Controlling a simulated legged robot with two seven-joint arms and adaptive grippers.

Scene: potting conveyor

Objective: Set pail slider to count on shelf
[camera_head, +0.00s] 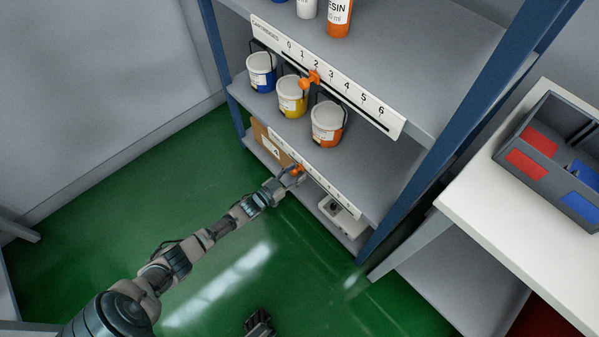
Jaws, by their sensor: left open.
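Three pails stand on the middle shelf: a blue-labelled pail (261,73), a yellow pail (292,98) and an orange pail (327,124). The lower scale strip (325,187) runs along the front edge of that shelf; its digits are too small to read. Its orange slider (298,169) sits left of the strip's middle. My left gripper (291,176) is open at this slider, its fingers partly covering it; I cannot tell whether they touch. A dark part at the bottom edge seems to be my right gripper (259,322), its jaws unclear.
The upper strip (375,112), marked CARTRIDGES, has an orange slider (309,80) near 2. Cartridges (339,18) stand above it. A cardboard box (268,143) and a pale device (341,214) are on the bottom shelf. A white table (480,210) with a grey bin (510,172) stands right.

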